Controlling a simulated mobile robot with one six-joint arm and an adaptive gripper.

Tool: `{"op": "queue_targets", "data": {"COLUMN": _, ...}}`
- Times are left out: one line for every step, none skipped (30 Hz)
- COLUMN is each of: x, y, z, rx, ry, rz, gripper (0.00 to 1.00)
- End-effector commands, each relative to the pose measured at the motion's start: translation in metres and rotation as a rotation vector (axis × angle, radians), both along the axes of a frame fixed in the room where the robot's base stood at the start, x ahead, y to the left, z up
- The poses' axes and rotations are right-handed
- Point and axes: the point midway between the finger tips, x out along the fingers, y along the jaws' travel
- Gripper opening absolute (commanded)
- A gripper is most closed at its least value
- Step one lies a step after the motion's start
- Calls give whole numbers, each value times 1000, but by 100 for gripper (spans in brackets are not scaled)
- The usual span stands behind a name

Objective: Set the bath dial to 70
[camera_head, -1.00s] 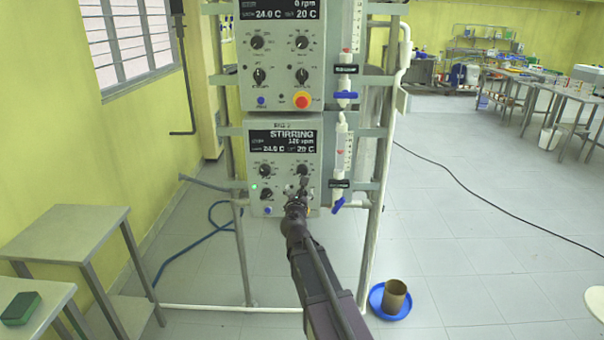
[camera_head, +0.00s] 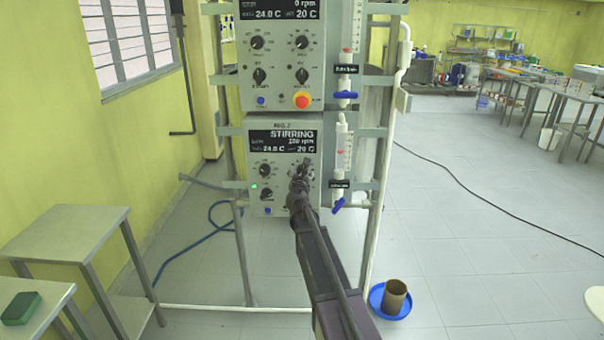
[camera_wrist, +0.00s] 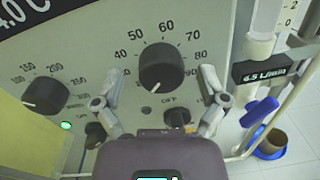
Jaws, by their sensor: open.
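The bath dial (camera_wrist: 161,66) is a round black knob on the lower reactor's control panel (camera_head: 257,208). Its scale shows 40 to 80 around the top in the wrist view. Its white pointer line is at the lower left, away from 70. My gripper (camera_wrist: 162,72) is open, with one fingertip to the left and one to the right of the dial. Gaps show between the fingertips and the knob. In the head view my gripper (camera_head: 301,168) hides the dial. The panel display (camera_head: 283,141) reads STIRRING, 24.0 C and 20 C.
A second dial (camera_wrist: 46,92) with a scale in hundreds is at left. A lower switch (camera_wrist: 177,117) sits below the bath dial. A flow meter with a blue valve (camera_head: 338,204) stands right of the panel. A similar panel (camera_head: 281,75) is above.

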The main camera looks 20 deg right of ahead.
Motion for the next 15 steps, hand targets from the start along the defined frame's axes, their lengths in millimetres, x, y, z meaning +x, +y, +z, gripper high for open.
{"op": "queue_targets", "data": {"x": 2, "y": -1, "z": 0, "rx": 0, "ry": 0, "rz": 0, "gripper": 92}}
{"op": "queue_targets", "data": {"x": 2, "y": -1, "z": 0, "rx": 0, "ry": 0, "rz": 0, "gripper": 92}}
{"op": "queue_targets", "data": {"x": 3, "y": -1, "z": 0, "rx": 0, "ry": 0, "rz": 0, "gripper": 92}}
{"op": "queue_targets", "data": {"x": 3, "y": -1, "z": 0, "rx": 0, "ry": 0, "rz": 0, "gripper": 92}}
{"op": "queue_targets", "data": {"x": 3, "y": -1, "z": 0, "rx": 0, "ry": 0, "rz": 0, "gripper": 92}}
{"op": "queue_targets", "data": {"x": 3, "y": -1, "z": 0, "rx": 0, "ry": 0, "rz": 0, "gripper": 92}}
{"op": "queue_targets", "data": {"x": 3, "y": -1, "z": 0, "rx": 0, "ry": 0, "rz": 0, "gripper": 92}}
{"op": "queue_targets", "data": {"x": 3, "y": -1, "z": 0, "rx": 0, "ry": 0, "rz": 0, "gripper": 92}}
{"op": "queue_targets", "data": {"x": 2, "y": -1, "z": 0, "rx": 0, "ry": 0, "rz": 0, "gripper": 92}}
{"op": "queue_targets", "data": {"x": 2, "y": -1, "z": 0, "rx": 0, "ry": 0, "rz": 0, "gripper": 92}}
{"op": "queue_targets", "data": {"x": 2, "y": -1, "z": 0, "rx": 0, "ry": 0, "rz": 0, "gripper": 92}}
{"op": "queue_targets", "data": {"x": 2, "y": -1, "z": 0, "rx": 0, "ry": 0, "rz": 0, "gripper": 80}}
{"op": "queue_targets", "data": {"x": 2, "y": -1, "z": 0, "rx": 0, "ry": 0, "rz": 0, "gripper": 71}}
{"op": "queue_targets", "data": {"x": 2, "y": -1, "z": 0, "rx": 0, "ry": 0, "rz": 0, "gripper": 62}}
{"op": "queue_targets", "data": {"x": 2, "y": -1, "z": 0, "rx": 0, "ry": 0, "rz": 0, "gripper": 51}}
